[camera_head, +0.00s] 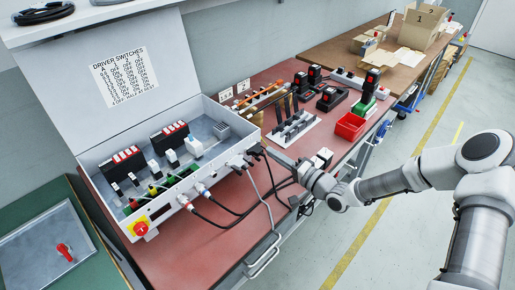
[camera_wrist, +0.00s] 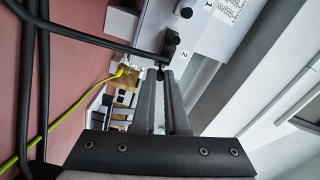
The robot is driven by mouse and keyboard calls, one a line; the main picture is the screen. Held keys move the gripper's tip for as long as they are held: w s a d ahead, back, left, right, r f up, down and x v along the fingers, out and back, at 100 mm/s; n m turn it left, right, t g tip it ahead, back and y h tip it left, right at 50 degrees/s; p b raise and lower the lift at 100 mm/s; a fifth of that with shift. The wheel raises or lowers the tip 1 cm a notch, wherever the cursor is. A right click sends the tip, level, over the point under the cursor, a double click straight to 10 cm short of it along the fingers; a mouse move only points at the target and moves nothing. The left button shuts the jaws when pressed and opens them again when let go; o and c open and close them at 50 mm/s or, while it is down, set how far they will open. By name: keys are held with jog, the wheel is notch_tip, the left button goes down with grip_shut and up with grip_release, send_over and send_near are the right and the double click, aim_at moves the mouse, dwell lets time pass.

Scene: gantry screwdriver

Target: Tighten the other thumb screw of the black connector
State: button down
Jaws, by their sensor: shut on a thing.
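My gripper (camera_wrist: 162,75) reaches up to the connector's near end. Its fingertips are shut on a small dark thumb screw (camera_wrist: 160,72), which they mostly hide. In the head view my gripper (camera_head: 270,149) is at the connector, but the screw is too small to make out. The other thumb screw cannot be told apart clearly.
Black cables (camera_head: 233,211) hang from the box front over the red bench top. A grey bent handle (camera_head: 263,258) stands at the bench's front edge. A yellow-green wire (camera_wrist: 60,102) runs left of my fingers. A red bin (camera_head: 350,126) stands farther right.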

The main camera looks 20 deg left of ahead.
jog(key=c, duration=1.2)
grip_release()
jog(key=shift+o, duration=0.2)
